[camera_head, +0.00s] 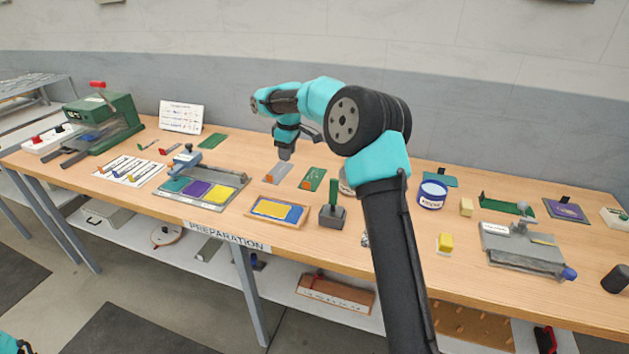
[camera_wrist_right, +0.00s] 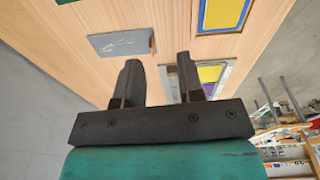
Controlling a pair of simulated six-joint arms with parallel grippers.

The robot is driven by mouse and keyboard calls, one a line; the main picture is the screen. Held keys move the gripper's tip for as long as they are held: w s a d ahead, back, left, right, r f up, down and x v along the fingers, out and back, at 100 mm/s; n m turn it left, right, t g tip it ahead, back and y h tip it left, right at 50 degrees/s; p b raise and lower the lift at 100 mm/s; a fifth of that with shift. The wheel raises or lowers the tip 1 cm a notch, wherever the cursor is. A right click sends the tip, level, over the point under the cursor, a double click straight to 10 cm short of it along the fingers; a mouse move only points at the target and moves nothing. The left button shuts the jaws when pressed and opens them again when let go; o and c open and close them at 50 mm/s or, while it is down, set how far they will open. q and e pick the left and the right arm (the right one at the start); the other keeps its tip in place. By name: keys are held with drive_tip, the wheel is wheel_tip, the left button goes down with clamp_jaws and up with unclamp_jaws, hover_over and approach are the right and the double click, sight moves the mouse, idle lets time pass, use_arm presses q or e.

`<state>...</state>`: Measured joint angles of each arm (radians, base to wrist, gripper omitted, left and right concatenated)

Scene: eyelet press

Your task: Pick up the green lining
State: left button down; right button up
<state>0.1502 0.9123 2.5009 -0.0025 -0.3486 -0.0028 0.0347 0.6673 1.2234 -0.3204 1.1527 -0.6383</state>
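Several flat green pieces show, and I cannot tell for sure which is the lining. A plain green sheet (camera_head: 212,141) lies at the back left of the table. A teal-green piece (camera_head: 174,184) lies in the grey tray beside purple and yellow ones. A green card (camera_head: 313,180) with an orange tab lies right of my right gripper (camera_head: 285,155). That gripper points down above the table, near a grey card (camera_head: 277,174). My left gripper is out of view.
A yellow-and-blue panel in a wooden tray (camera_head: 250,208) stands at the front, beside a grey block with a green handle (camera_head: 332,214). A green press (camera_head: 103,121) stands far left. A grey clamp fixture (camera_head: 522,250) is at right. Bare wood shows around the grey card.

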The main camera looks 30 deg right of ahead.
wheel_tip(320, 180, up, 4)
drive_tip(key=f+g, duration=0.1)
hover_over(308, 183)
drive_tip(key=shift+w+a+r+h, duration=0.2)
drive_tip(key=shift+w+r+h, duration=0.05)
drive_tip(key=shift+w+h, duration=0.05)
wheel_tip(308, 183, down, 12)
drive_tip(key=shift+f, duration=0.15)
drive_tip(key=shift+s+d+f, duration=0.1)
drive_tip(key=shift+d+f, duration=0.05)
drive_tip(key=shift+f, duration=1.15)
drive_tip(key=shift+s+d+f, duration=0.1)
drive_tip(key=shift+f, duration=1.2)
clamp_jaws()
